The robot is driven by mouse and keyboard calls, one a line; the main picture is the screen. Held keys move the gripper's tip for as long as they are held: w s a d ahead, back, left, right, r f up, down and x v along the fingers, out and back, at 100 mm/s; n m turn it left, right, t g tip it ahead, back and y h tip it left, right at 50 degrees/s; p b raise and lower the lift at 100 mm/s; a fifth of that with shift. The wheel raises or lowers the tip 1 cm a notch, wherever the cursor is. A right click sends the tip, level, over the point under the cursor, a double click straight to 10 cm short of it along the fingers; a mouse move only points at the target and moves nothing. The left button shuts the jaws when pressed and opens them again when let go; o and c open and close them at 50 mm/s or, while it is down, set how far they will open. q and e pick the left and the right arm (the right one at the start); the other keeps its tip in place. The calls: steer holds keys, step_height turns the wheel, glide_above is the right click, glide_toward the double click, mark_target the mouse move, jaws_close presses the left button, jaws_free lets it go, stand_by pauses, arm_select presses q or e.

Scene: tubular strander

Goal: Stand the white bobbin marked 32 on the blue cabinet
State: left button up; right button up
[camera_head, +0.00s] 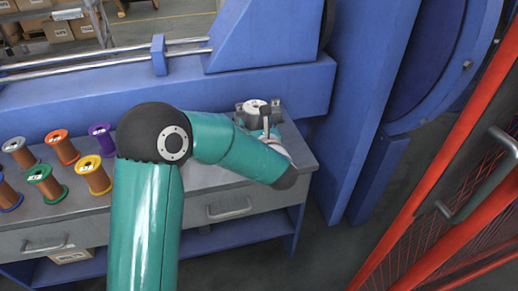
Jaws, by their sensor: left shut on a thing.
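My left gripper (259,112) is shut around a white bobbin (255,103) near the right end of the grey workbench (215,178). Only the bobbin's pale top face shows, with a small dark mark that I cannot read. The gripper and the teal wrist hide its lower part, so I cannot tell whether it touches the bench. A second whitish bobbin (18,150) with copper wire stands on the bench at the far left. I cannot pick out a separate blue cabinet with certainty. My right gripper is not in view.
Orange (64,149), purple (101,136), green (46,181) and yellow (94,175) bobbins stand on the bench at left. A blue machine (270,85) rises behind the bench. A red mesh gate (450,185) stands at right. Cardboard boxes (55,28) sit on shelving behind.

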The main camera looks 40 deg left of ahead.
arm_select(q)
step_height(320, 180, down, 7)
steer(key=shift+b, duration=0.6)
steer(key=o, duration=1.8)
steer(key=shift+f, duration=0.1)
steer(key=shift+c, duration=0.2)
steer(key=shift+s+d, duration=0.1)
